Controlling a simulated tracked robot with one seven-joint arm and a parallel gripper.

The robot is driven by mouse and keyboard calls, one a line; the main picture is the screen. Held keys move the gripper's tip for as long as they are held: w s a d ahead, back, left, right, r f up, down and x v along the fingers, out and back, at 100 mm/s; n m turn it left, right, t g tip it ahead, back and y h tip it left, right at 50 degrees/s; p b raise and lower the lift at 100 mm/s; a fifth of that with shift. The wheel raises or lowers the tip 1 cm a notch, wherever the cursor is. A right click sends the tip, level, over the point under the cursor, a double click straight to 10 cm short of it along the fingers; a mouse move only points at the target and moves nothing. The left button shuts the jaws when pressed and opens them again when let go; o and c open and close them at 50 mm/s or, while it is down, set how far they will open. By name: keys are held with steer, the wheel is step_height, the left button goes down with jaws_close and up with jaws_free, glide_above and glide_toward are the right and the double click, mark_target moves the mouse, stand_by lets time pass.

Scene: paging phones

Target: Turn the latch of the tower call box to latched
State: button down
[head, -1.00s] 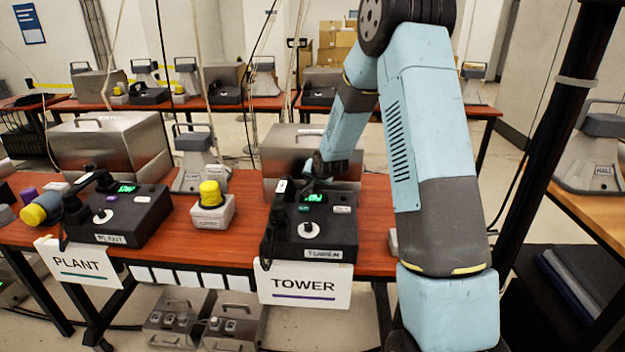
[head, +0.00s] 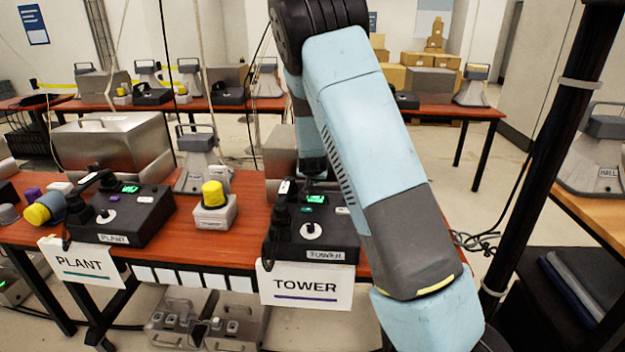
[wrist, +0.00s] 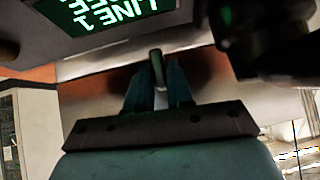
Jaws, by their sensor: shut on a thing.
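A small upright grey tab, seemingly the latch (wrist: 156,66), stands out there. My gripper (wrist: 157,84) is shut on this tab, with one teal finger on each side. In the head view the fingers are hidden behind my arm and the phone unit. The latch's marking cannot be read.
The TOWER unit's green screen (wrist: 118,12) is close above my gripper in the wrist view, with a dark blurred part at right. A yellow-topped button box (head: 213,210) and the PLANT unit (head: 122,212) stand left. The TOWER sign (head: 305,286) hangs at the table's front.

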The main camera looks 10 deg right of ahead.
steer(key=shift+s+a+f+n+h, duration=0.1)
steer(key=shift+s+f+n+h, duration=0.1)
steer(key=shift+f+n+h, duration=0.1)
stand_by(0.6)
steer(key=c, duration=1.4)
jaws_free()
steer(key=shift+o, duration=0.2)
steer(key=shift+w, duration=0.1)
steer(key=shift+r, duration=0.15)
steer(key=v, duration=1.3)
steer(key=shift+r, duration=0.25)
steer(key=shift+a, duration=0.15)
